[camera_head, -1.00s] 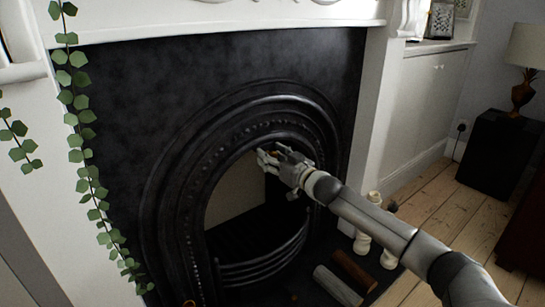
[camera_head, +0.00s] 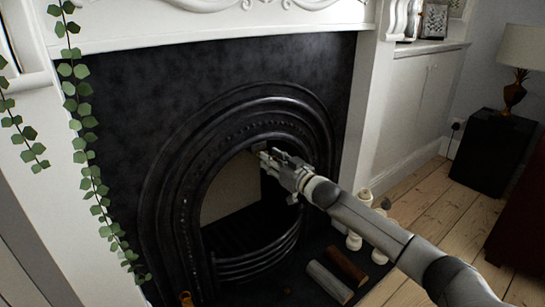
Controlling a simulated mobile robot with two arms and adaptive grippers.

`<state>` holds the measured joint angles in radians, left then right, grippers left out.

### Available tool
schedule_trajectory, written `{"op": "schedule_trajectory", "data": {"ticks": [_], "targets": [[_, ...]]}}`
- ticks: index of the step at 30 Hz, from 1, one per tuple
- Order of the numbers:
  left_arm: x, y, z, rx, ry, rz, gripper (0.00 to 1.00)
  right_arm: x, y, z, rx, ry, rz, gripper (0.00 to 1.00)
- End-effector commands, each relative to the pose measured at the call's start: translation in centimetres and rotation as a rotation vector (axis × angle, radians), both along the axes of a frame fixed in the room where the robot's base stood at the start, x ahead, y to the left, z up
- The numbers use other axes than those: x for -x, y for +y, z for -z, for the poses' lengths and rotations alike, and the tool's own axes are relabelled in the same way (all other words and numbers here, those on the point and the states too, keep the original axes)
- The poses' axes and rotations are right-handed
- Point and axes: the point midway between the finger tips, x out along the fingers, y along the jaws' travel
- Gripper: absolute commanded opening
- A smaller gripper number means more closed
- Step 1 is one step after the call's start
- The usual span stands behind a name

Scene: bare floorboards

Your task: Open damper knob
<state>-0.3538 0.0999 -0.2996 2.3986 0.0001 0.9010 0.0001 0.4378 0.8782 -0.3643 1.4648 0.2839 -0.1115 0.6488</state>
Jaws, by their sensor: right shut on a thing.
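The cast-iron fireplace (camera_head: 240,106) has an arched opening with a grate (camera_head: 255,262) low inside it. My right gripper (camera_head: 270,157) is at the upper right of the opening, in front of the inner arch rim. It is shut on the damper knob, which is mostly hidden by the fingers, so I cannot tell its position. My left gripper is not in view.
Two logs (camera_head: 329,282) and pale candlesticks (camera_head: 356,238) stand or lie on the hearth under my right arm. A leafy vine (camera_head: 87,150) hangs at the left. A black cabinet with a lamp (camera_head: 512,92) stands at the right. Floorboards between are clear.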

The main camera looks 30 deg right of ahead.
Motion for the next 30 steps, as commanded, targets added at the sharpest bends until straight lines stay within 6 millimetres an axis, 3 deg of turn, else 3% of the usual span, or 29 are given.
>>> {"op": "schedule_trajectory", "data": {"ticks": [6,7,12,23,30], "targets": [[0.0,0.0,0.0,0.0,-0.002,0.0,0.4,0.0,0.0,-0.1,0.0,-0.003,0.0,0.0],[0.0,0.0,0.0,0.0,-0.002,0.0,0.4,0.0,0.0,-0.1,0.0,-0.003,0.0,0.3],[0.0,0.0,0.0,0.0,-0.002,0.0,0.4,0.0,0.0,-0.1,0.0,-0.003,0.0,0.5],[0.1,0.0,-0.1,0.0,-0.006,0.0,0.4,0.2,-0.1,-0.1,-0.001,-0.002,0.0,0.5],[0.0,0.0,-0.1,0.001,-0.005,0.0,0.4,2.2,-0.2,0.1,-0.002,0.0,0.0,0.5]]}}
